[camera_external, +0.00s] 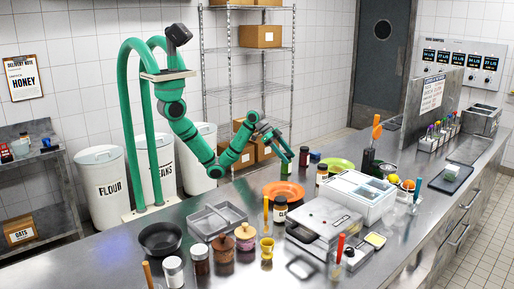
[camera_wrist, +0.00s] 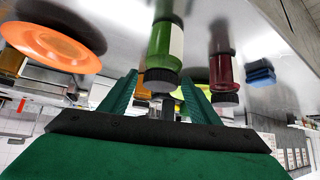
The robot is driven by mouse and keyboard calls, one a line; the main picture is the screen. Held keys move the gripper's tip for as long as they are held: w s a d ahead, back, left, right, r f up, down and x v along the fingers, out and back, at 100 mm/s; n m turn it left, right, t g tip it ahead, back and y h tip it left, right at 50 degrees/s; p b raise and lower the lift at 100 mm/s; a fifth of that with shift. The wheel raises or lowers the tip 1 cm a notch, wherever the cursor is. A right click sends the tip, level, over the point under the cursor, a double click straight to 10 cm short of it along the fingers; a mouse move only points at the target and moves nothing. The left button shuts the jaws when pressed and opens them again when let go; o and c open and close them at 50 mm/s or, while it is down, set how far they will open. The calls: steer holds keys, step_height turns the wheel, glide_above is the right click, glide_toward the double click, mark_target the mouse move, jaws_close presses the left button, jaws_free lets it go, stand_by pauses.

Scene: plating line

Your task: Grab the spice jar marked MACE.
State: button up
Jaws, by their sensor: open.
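I cannot read MACE on any jar. In the wrist view a green jar (camera_wrist: 163,38) with a black lid and a pale label edge stands ahead of my gripper (camera_wrist: 158,78), lined up between the two fingers. My gripper is open, and I see no clear contact with the jar. A dark red jar (camera_wrist: 222,68) with a black lid stands to its right, outside the fingers. In the external view my gripper (camera_external: 285,149) is low over the far counter, near the green jar (camera_external: 286,169) and the dark red jar (camera_external: 304,156). Their lettering is hidden or too small.
An orange plate (camera_external: 283,190) lies in front of the green jar. Brown labelled jars (camera_external: 280,211) and (camera_external: 322,174) stand nearby. A white container (camera_external: 347,203) stands nearer the front.

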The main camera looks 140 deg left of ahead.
steer(key=v, duration=1.2)
steer(key=shift+r, duration=0.15)
